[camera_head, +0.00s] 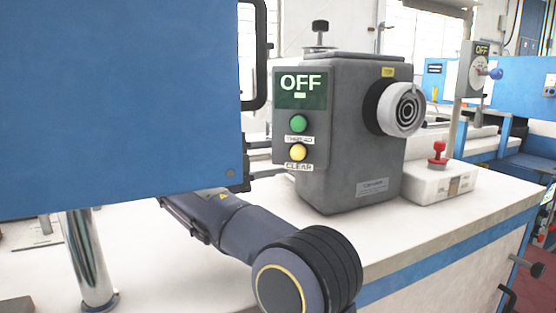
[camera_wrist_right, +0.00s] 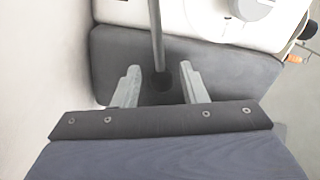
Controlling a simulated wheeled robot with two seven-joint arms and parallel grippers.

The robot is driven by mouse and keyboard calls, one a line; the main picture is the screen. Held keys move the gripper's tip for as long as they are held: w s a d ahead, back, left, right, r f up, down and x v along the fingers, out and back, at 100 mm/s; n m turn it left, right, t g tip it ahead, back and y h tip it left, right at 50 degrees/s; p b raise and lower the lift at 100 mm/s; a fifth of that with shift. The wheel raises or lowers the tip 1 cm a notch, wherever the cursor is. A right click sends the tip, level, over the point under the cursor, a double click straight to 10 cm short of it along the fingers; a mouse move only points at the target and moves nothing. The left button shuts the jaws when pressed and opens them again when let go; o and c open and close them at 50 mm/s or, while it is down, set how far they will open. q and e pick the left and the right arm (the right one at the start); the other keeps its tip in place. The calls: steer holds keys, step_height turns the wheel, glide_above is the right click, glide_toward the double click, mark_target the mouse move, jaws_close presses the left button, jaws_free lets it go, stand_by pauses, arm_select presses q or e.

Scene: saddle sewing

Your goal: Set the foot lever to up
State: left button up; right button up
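I cannot pick out the foot lever with certainty. In the right wrist view my right gripper (camera_wrist_right: 158,82) is open. Whether this rod is the foot lever is unclear. In the head view one of my arms (camera_head: 245,225) runs from the bottom middle toward the upper left, and its far end is hidden behind a large blue panel (camera_head: 120,100). Neither gripper shows in the head view.
A grey control box (camera_head: 350,140) with an OFF display (camera_head: 300,85), green button (camera_head: 298,123) and yellow button (camera_head: 298,148) stands on the white table (camera_head: 420,230). A red knob (camera_head: 438,152) tops a white block (camera_head: 440,185). A chrome post (camera_head: 90,260) stands at lower left.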

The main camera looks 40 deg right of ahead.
steer(key=shift+x, duration=0.8)
